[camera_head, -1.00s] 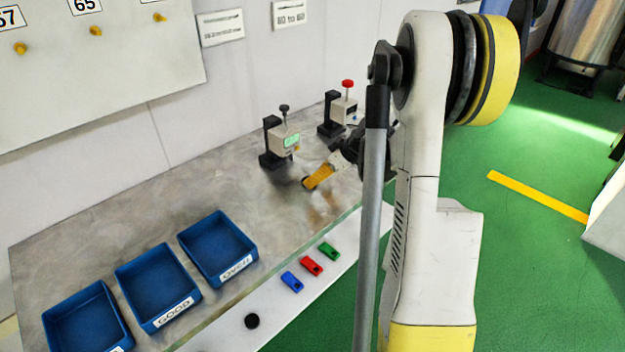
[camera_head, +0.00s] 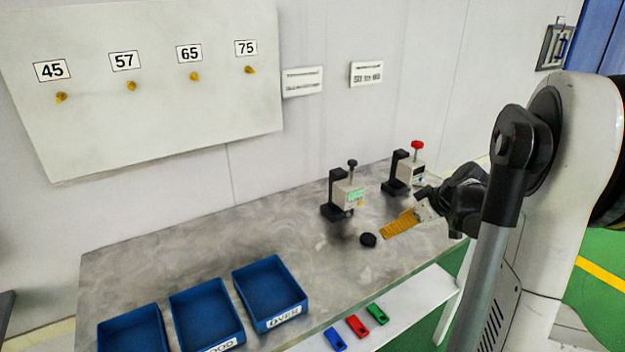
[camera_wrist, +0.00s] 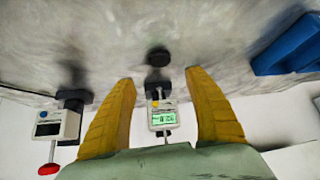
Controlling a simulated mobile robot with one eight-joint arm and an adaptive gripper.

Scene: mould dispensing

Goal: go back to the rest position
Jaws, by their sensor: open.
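My gripper (camera_head: 398,226) is at the right part of the grey table in the head view, its yellow fingers low over the surface. In the wrist view my gripper (camera_wrist: 160,77) has its fingers spread wide, with nothing held between them. A small black disc (camera_head: 368,239) lies on the table just beyond the fingertips. It also shows in the wrist view (camera_wrist: 158,57), apart from both fingers. A gauge with a green-lit display (camera_head: 348,192) stands behind the disc; the wrist view shows it (camera_wrist: 163,115) between the fingers.
A second gauge with a red knob (camera_head: 409,170) stands near my wrist. Blue trays (camera_head: 270,293) line the left of the table (camera_head: 200,247). Blue, red and green tags (camera_head: 357,325) lie on the white ledge (camera_head: 408,314). A board with numbered hooks (camera_head: 150,120) hangs on the wall.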

